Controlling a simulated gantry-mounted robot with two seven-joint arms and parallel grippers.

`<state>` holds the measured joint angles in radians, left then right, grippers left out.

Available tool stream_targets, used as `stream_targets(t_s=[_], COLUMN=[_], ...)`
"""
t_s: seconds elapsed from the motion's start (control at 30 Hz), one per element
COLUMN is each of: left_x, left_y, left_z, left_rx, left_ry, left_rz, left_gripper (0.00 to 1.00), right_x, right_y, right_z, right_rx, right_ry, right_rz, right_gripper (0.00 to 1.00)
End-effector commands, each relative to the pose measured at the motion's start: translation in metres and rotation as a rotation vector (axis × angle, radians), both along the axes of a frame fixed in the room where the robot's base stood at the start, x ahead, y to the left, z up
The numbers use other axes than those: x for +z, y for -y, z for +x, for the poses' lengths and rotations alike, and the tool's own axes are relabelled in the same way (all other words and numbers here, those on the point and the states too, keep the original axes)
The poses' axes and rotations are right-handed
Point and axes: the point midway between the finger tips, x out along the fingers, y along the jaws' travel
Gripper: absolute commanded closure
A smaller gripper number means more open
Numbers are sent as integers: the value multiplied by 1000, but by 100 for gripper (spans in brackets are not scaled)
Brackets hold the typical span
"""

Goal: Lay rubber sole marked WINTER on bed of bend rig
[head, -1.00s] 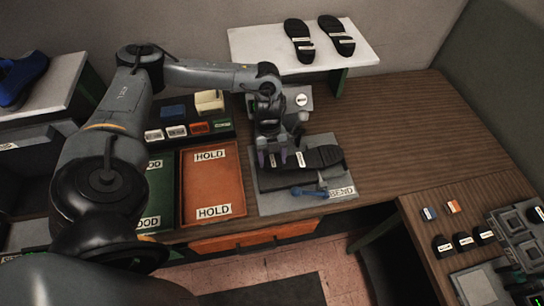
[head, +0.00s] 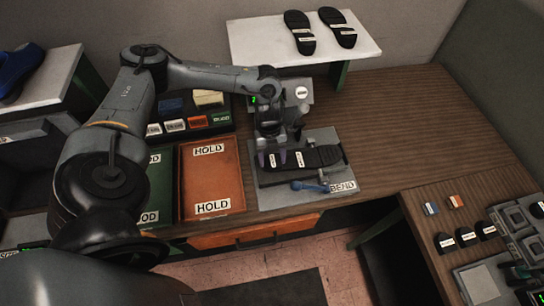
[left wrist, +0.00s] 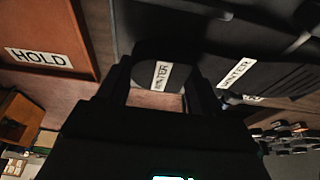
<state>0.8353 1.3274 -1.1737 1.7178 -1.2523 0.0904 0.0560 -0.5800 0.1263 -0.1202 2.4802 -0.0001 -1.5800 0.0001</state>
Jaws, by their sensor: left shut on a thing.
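The black rubber sole (head: 318,157) lies lengthwise over the grey bed of the bend rig (head: 275,202), close to its surface; I cannot tell if it rests fully flat. It bears two white labels, which read WINTER in the left wrist view (left wrist: 161,76). My left gripper (head: 272,158) is above the rig and shut on the left end of the sole. In the left wrist view that end shows between the two fingers (left wrist: 160,98). The rig has a blue-handled lever (head: 312,188) at its front and a BEND label. My right gripper is not in view.
An orange HOLD tray (head: 211,180) and a green tray (head: 158,190) lie left of the rig. A white shelf (head: 260,48) behind carries two black soles. A side bench at the right holds small parts. The brown table (head: 400,130) right of the rig is clear.

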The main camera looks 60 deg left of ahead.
Motion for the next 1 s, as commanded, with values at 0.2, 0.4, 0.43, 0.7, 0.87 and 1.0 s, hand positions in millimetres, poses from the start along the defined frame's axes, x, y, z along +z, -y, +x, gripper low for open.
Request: stream_targets(t_s=[0.2, 0.4, 0.43, 0.7, 0.87, 1.0], left_x=[-2, -4, -5, -7, -8, -8], left_y=[0, 0, 0, 0, 0, 0], left_z=[1, 1, 1, 1, 1, 1], left_rx=[0, 0, 0, 0, 0, 0], left_ry=[1, 1, 1, 1, 1, 1], left_rz=[0, -1, 0, -1, 0, 0], left_gripper=[71, 71, 71, 71, 71, 71], right_x=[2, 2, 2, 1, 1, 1], right_y=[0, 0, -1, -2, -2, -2], right_z=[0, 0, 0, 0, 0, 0], right_rx=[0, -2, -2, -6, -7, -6], right_ry=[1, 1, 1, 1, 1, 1], right_rz=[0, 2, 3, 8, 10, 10], right_gripper=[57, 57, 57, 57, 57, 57])
